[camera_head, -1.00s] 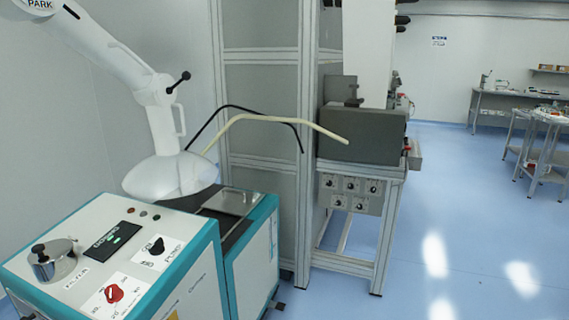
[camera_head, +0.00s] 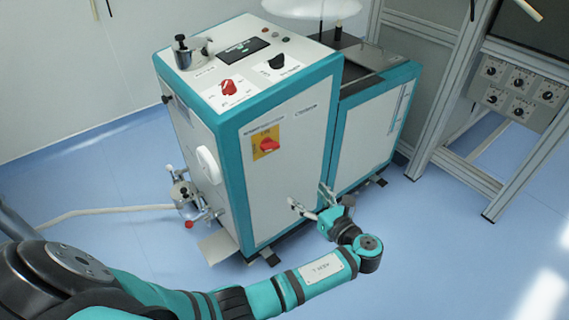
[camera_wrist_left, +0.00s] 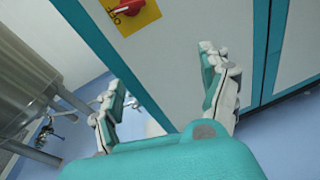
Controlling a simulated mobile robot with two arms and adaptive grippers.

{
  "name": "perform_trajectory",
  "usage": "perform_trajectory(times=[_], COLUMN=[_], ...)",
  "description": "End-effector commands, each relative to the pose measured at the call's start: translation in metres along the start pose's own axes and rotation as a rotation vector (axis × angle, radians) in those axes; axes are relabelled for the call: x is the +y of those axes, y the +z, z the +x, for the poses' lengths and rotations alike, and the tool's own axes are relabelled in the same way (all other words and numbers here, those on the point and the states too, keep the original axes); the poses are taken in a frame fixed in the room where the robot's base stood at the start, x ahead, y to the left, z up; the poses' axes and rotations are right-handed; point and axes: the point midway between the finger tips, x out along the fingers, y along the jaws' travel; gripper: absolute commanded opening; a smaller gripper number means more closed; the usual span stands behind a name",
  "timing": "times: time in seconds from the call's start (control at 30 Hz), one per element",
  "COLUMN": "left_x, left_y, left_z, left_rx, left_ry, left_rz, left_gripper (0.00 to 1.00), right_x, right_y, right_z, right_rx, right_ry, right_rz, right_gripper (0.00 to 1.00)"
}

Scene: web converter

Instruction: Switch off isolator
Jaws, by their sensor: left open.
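The isolator is a red rotary knob (camera_head: 269,145) on a yellow square plate (camera_head: 264,153) on the front of the white and teal cabinet (camera_head: 285,185). In the left wrist view the red knob (camera_wrist_left: 130,7) is at the top edge, partly cut off, with its yellow plate (camera_wrist_left: 138,22). My left gripper (camera_head: 310,201) is open and empty in front of the cabinet, below and to the right of the knob, apart from it. Its two spread fingers also show in the left wrist view (camera_wrist_left: 160,85). My right gripper is not in view.
On the cabinet top are another red knob (camera_head: 229,87), a black knob (camera_head: 276,61), a display (camera_head: 242,48) and a metal pot (camera_head: 183,52). Valves (camera_head: 186,197) and a pale hose (camera_head: 105,211) are at the cabinet's left. The blue floor in front is open.

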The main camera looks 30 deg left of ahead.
Motion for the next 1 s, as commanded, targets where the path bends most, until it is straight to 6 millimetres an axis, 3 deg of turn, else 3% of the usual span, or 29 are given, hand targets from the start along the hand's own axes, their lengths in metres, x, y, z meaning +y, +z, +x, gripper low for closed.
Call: perform_trajectory(times=[0.1,0.2,0.33,1.0], left_x=[0.006,0.011,0.015,0.031], left_y=[0.045,0.061,0.066,0.082], left_z=[-0.014,-0.019,-0.008,0.126], left_rx=[-0.106,-0.136,-0.140,-0.137], left_ry=[0.085,0.122,0.130,0.128], left_rz=[0.031,0.045,0.048,0.051], left_gripper=[0.79,0.79,0.79,0.79], right_x=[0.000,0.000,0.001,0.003], right_y=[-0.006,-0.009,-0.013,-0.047], right_z=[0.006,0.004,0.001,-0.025], right_rx=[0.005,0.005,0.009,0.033], right_ry=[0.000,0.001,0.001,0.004], right_rz=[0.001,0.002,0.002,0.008], right_gripper=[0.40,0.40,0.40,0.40])
